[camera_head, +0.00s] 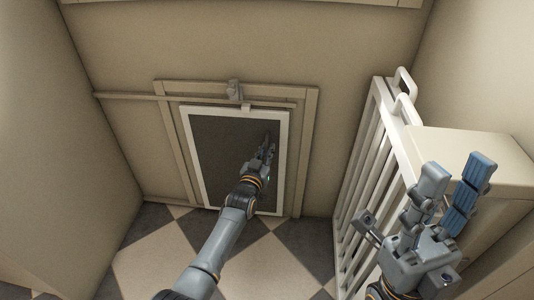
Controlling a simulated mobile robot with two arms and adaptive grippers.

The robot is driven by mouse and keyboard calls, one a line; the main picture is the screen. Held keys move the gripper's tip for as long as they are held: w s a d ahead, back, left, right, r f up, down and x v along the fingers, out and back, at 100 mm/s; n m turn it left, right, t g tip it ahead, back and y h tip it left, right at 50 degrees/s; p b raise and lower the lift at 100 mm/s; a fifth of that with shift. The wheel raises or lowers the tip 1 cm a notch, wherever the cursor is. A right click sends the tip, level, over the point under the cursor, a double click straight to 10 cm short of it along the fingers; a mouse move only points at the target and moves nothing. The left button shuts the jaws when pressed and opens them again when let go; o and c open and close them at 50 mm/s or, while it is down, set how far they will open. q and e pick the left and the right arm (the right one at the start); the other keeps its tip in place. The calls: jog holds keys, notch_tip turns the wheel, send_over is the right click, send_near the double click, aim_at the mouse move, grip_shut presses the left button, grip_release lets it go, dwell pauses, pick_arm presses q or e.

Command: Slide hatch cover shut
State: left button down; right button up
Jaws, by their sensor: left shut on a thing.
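The hatch cover (218,150) is a dark panel with a white border. It stands upright within the beige hatch frame (308,130) on the back wall, under a horizontal rail (130,97). A narrow beige strip shows between its right border and the frame's right post. My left gripper (268,148) is at the right half of the panel, shut on the cover. The part it grips is hidden behind the fingers. My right gripper (454,180) is open and empty, with blue fingertips, at the right, away from the cover.
A small grey fitting (234,90) sits above the rail at the top of the frame. A white slatted gate (365,170) with handles stands at the right, beside a cream box (480,150). The rail runs left along bare wall. The checkered floor (150,250) before the hatch is clear.

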pick_arm(q)
jog(key=shift+s+d+f, duration=0.2)
jog(key=shift+d+f, duration=0.15)
jog(key=shift+d, duration=0.05)
jog(key=c, duration=1.4)
grip_release()
jog(key=shift+d, duration=0.1)
jog(key=shift+w+r, duration=0.1)
jog(key=shift+r, duration=0.1)
jog(key=shift+a, duration=0.2)
jog(key=v, duration=1.2)
jog(key=shift+d, duration=0.1)
